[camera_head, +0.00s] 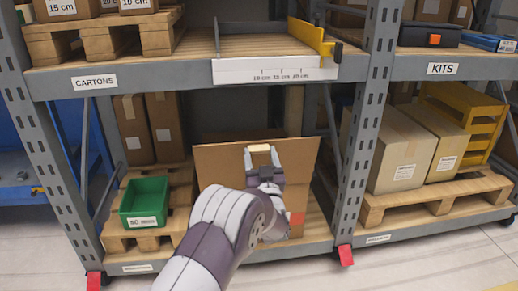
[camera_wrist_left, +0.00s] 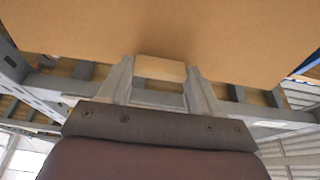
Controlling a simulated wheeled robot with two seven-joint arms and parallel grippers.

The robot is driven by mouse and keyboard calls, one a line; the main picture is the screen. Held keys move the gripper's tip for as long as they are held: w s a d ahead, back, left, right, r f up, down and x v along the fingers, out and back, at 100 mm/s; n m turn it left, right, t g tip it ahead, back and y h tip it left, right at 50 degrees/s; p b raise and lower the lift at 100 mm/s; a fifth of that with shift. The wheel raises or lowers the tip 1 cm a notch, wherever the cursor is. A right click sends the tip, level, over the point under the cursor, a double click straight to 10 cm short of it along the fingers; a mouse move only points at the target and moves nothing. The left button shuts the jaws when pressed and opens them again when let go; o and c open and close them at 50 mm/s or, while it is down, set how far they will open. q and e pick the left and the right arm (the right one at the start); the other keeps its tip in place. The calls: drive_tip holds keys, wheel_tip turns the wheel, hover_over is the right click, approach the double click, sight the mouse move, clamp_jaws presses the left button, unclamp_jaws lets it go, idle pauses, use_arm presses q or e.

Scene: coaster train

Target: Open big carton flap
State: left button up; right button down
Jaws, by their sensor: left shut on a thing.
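The big carton's flap (camera_head: 222,160) is a wide brown cardboard panel on the lower shelf of the middle bay. It stands nearly upright and faces me. In the left wrist view the brown panel (camera_wrist_left: 160,28) fills the top of the picture. A small pale tan tab (camera_head: 259,149) sits at the panel's upper middle. My left gripper (camera_head: 264,160) is shut on this tab, and the tab shows between the two fingers in the left wrist view (camera_wrist_left: 160,69). My left arm hides the panel's lower part. The carton's inside is hidden. My right gripper is not in view.
A green bin (camera_head: 144,201) stands on a pallet left of the panel. Brown cartons (camera_head: 166,127) stand behind it. A grey rack upright (camera_head: 361,145) stands to the right, with big cartons (camera_head: 402,150) beyond. The upper shelf with a ruler plate (camera_head: 275,71) is above.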

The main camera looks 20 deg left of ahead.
use_arm(q)
drive_tip(key=s+d+f+t+b, duration=0.1)
drive_tip(key=s+d+f+b, duration=0.1)
drive_tip(key=s+f, duration=0.1)
drive_tip(key=shift+s+f, duration=0.35)
drive_tip(key=shift+f, duration=0.35)
drive_tip(key=shift+d, duration=0.1)
drive_tip(key=o, duration=1.5)
drive_tip(key=shift+f, duration=0.15)
drive_tip(key=shift+c, duration=0.2)
drive_tip(key=shift+o, duration=0.3)
drive_tip(key=shift+w+y, duration=0.2)
drive_tip(key=shift+y, duration=0.1)
drive_tip(key=p+v, duration=0.5)
drive_tip(key=v, duration=0.7)
drive_tip(key=shift+s, duration=0.35)
